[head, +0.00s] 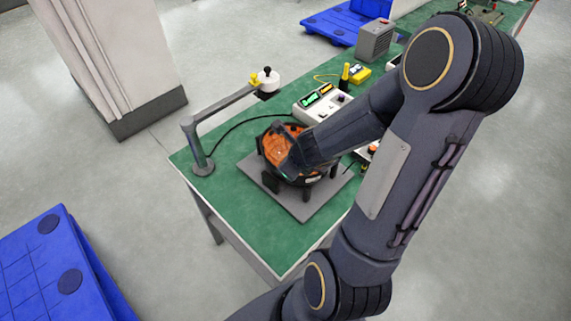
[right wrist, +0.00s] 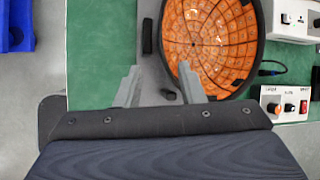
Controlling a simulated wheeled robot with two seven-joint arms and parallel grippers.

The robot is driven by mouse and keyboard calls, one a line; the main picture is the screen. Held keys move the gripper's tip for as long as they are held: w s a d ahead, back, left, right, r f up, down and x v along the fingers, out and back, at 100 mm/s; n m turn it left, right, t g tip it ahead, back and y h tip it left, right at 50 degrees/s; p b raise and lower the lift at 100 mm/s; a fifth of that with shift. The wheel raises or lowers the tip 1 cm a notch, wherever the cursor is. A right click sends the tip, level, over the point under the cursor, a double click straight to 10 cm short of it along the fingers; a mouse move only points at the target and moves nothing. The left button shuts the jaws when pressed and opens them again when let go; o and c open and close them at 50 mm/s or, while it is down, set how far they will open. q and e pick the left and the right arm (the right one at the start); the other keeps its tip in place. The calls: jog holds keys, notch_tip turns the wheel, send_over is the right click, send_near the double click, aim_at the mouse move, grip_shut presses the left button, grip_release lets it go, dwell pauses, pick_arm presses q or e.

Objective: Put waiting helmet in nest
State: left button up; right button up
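A round helmet-like shell with an orange gridded inside and a dark rim (head: 274,142) sits open side up among black posts on a grey plate (head: 304,209), which looks like the nest. It also shows in the right wrist view (right wrist: 208,38). My right gripper (right wrist: 158,76) is open at its near rim, one finger over the rim edge and the other outside it above the plate. I cannot tell whether the fingers touch the shell. In the head view my right forearm hides part of the shell. My left gripper is not in view.
A small panel with knobs (right wrist: 285,104) is right of the shell. The green table's front left (head: 233,212) is clear.

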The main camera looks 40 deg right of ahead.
jog(key=s+a+r+n+t+y, duration=0.25)
jog(key=a+r+n+y, duration=0.25)
jog(key=a+r+n, duration=1.05)
jog(key=s+f+n+g, duration=0.1)
jog(key=s+n+g, duration=0.2)
jog(key=s+n, duration=0.9)
jog(key=n, duration=0.4)
jog(key=shift+d+f, duration=0.2)
jog(key=shift+d, duration=0.2)
jog(key=shift+w, duration=0.1)
notch_tip(320, 180, down, 3)
jog(key=b, duration=0.2)
jog(key=shift+r+b, duration=0.15)
jog(key=shift+b, duration=0.25)
